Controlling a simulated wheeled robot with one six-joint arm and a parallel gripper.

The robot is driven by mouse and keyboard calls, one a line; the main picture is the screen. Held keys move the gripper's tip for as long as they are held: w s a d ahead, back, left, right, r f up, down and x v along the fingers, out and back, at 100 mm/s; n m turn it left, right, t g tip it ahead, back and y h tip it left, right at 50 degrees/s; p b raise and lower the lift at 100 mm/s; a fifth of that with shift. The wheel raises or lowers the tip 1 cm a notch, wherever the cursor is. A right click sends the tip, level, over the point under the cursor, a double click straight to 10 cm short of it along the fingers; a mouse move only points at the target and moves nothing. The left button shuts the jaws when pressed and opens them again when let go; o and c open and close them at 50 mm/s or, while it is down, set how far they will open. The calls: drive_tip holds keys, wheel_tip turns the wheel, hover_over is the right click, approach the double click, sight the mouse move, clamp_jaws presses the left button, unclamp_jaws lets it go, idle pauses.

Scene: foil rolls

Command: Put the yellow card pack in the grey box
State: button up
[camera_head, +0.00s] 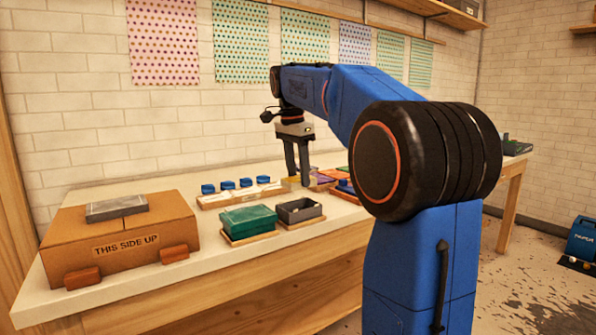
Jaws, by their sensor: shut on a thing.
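The yellow card pack (291,183) shows as a small yellowish patch at my fingertips, mostly hidden by the fingers. My gripper (299,181) points down and is shut on it, low over the table. The grey box (300,217) is open at the top and stands on a wooden base, just in front of my gripper in the picture. I see nothing inside the box, though its floor is only partly visible.
A green box (248,222) stands left of the grey box. Behind is a wooden rack (240,196) with several blue pieces. Purple and other packs (324,179) lie right of my gripper. A large carton (118,240) fills the table's left end.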

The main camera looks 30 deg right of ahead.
sight(298, 189)
drive_tip(key=shift+f, duration=2.55)
drive_tip(key=o, duration=1.3)
drive_tip(key=r, duration=0.5)
drive_tip(key=a+r, duration=0.1)
drive_tip(key=r, duration=0.5)
drive_tip(key=a+r, duration=0.1)
drive_tip(key=r, duration=0.5)
drive_tip(key=shift+r, duration=0.1)
drive_tip(key=shift+s+a, duration=0.1)
